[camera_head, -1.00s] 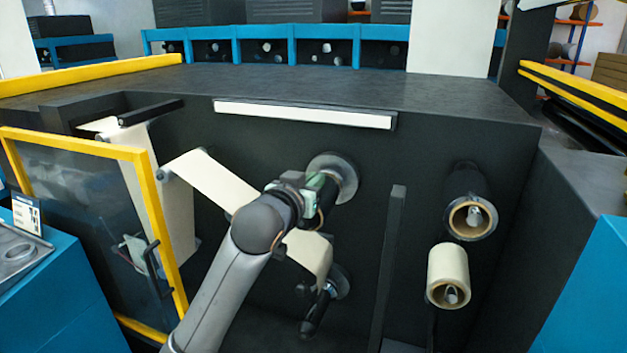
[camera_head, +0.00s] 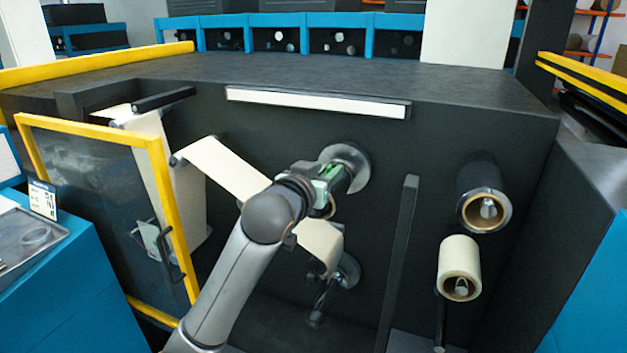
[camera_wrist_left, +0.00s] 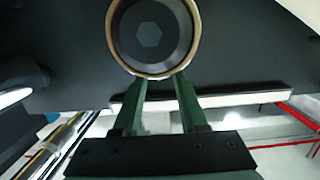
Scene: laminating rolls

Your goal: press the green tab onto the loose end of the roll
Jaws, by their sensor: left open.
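My left gripper (camera_head: 325,172) is at the upper middle spindle of the dark machine, in front of its round metal disc (camera_head: 352,165). In the left wrist view its two dark green fingers (camera_wrist_left: 162,82) are open and apart, with their tips at the rim of a round roll end (camera_wrist_left: 152,70). This end has a brown ring and a dark hub with a hexagonal recess. I cannot tell whether the fingers touch it. A cream strip (camera_head: 320,240) hangs below the gripper; my arm hides part of it. I cannot pick out a separate green tab. My right gripper is out of view.
A cream roll (camera_head: 460,258) and a dark spool (camera_head: 483,200) sit at the right. An upright dark bar (camera_head: 400,255) stands between. A yellow-framed clear door (camera_head: 160,190) stands open at the left. A lower spindle (camera_head: 330,290) lies below the strip.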

